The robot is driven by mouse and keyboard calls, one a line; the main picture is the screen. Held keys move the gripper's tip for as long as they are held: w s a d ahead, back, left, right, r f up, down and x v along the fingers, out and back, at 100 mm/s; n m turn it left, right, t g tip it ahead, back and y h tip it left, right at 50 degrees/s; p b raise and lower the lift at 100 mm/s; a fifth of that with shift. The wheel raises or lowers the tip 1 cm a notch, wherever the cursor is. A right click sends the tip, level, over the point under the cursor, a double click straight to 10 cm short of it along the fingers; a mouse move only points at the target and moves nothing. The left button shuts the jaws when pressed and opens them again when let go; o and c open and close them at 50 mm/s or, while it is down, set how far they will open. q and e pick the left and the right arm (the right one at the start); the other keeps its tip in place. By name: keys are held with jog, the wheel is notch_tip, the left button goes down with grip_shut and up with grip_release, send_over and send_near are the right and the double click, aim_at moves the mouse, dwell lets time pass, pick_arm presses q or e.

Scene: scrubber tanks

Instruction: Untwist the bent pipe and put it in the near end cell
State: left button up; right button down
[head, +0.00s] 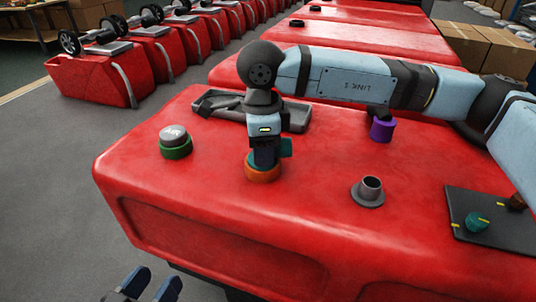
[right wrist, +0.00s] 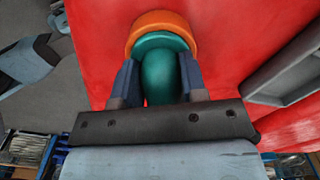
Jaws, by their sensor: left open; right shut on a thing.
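The bent pipe (right wrist: 160,75) is teal and sits on an orange ring (head: 263,172) on the red tank top; in the head view its side end (head: 287,147) pokes out to the right. My right gripper (head: 264,152) points down from above, its fingers closed on both sides of the pipe. My left gripper (head: 151,286) is open and empty at the bottom edge, in front of the tank. The tray's edge also shows in the right wrist view (right wrist: 288,75).
On the tank top stand a grey cap on a green ring (head: 175,142), a purple fitting (head: 382,130), a grey open collar (head: 369,192) and a dark panel (head: 490,239) with a teal knob (head: 477,222). More red tanks (head: 365,38) stand behind.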

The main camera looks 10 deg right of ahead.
pick_arm(q)
jog(key=shift+w+p, duration=0.1)
jog(key=shift+p, duration=0.3)
pick_arm(e)
jog(key=shift+r, duration=0.65)
pick_arm(q)
jog(key=shift+r, duration=0.2)
pick_arm(e)
jog(key=shift+r, duration=0.3)
pick_arm(q)
jog(key=shift+r, duration=0.1)
jog(key=shift+r+p, duration=1.3)
jog(key=shift+p, duration=0.15)
pick_arm(e)
jog(key=shift+r, duration=2.5)
